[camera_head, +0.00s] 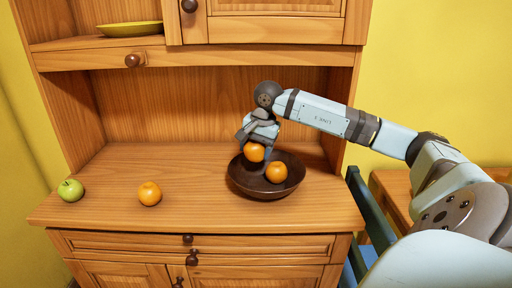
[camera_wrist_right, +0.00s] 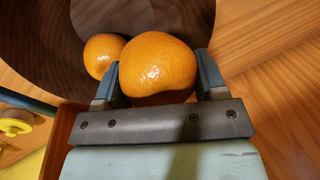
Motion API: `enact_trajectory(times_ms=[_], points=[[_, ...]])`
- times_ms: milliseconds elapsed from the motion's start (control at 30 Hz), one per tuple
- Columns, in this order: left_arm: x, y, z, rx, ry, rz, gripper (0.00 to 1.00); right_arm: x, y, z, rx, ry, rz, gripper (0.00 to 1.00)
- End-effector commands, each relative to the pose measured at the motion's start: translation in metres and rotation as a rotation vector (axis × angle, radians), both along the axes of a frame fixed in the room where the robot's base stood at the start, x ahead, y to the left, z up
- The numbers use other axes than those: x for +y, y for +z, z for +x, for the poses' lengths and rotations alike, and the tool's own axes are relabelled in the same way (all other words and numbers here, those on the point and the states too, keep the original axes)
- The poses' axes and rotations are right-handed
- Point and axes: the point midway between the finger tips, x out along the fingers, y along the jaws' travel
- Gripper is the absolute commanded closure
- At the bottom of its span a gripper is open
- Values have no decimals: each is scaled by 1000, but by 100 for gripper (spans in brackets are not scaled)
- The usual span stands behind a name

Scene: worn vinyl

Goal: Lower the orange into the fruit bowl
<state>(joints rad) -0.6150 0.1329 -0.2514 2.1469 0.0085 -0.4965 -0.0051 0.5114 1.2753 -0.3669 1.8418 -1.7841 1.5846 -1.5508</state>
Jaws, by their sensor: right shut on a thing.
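My right gripper (camera_head: 258,147) is shut on an orange (camera_head: 254,152) and holds it over the left part of the dark wooden fruit bowl (camera_head: 262,192). In the right wrist view the held orange (camera_wrist_right: 158,68) sits between the two fingers (camera_wrist_right: 157,82), with the bowl (camera_wrist_right: 190,15) behind it. A second orange (camera_head: 276,172) lies in the bowl, just right of the held one; it also shows in the right wrist view (camera_wrist_right: 103,55). I cannot tell whether the held orange touches the bowl. My left gripper is not in view.
The bowl stands on the wooden cupboard's counter (camera_head: 200,200). A loose orange (camera_head: 149,193) and a green apple (camera_head: 70,190) lie to the left. A yellow dish (camera_head: 130,29) is on the shelf above. A blue chair (camera_head: 362,215) stands at the counter's right.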

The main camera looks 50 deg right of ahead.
Motion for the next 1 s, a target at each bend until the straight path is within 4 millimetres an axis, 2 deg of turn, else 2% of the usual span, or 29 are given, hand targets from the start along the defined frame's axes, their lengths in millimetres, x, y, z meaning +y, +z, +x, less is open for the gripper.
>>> enact_trajectory(times_ms=[500, 933, 1000], points=[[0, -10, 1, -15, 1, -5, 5, 0, -27, 0, -1, 0, -1, 62], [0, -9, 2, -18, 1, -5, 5, 0, -27, 0, -1, 0, 0, 62], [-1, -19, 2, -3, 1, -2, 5, 0, -27, 0, -1, 0, 0, 62]])
